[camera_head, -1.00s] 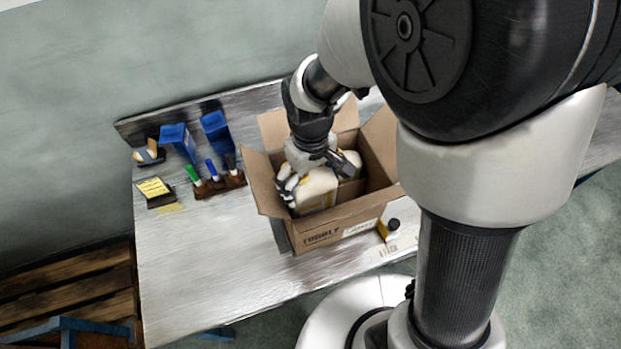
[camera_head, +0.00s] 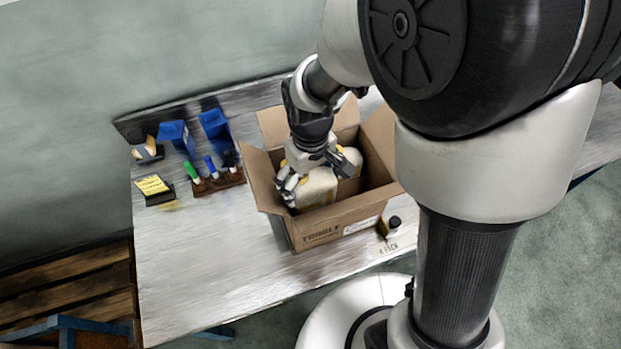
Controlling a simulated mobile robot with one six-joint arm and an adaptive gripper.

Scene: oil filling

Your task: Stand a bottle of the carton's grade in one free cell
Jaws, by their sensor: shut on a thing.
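The open cardboard carton (camera_head: 325,234) stands on the grey table with its flaps spread. My gripper (camera_head: 297,187) reaches down into it from above, shut on a pale bottle (camera_head: 318,190) at the carton's left front. That bottle is low inside the carton walls. Whether its base touches the carton floor is hidden. Another pale bottle (camera_head: 351,159) stands behind it to the right, partly covered by my gripper. The cell dividers and the bottles' grade marks cannot be made out.
A holder with several markers (camera_head: 214,182), two blue bins (camera_head: 216,133) and a yellow note pad (camera_head: 153,187) are at the left back. A small dark-capped item (camera_head: 391,225) stands close to the carton's right front. The table's left front (camera_head: 200,280) is clear.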

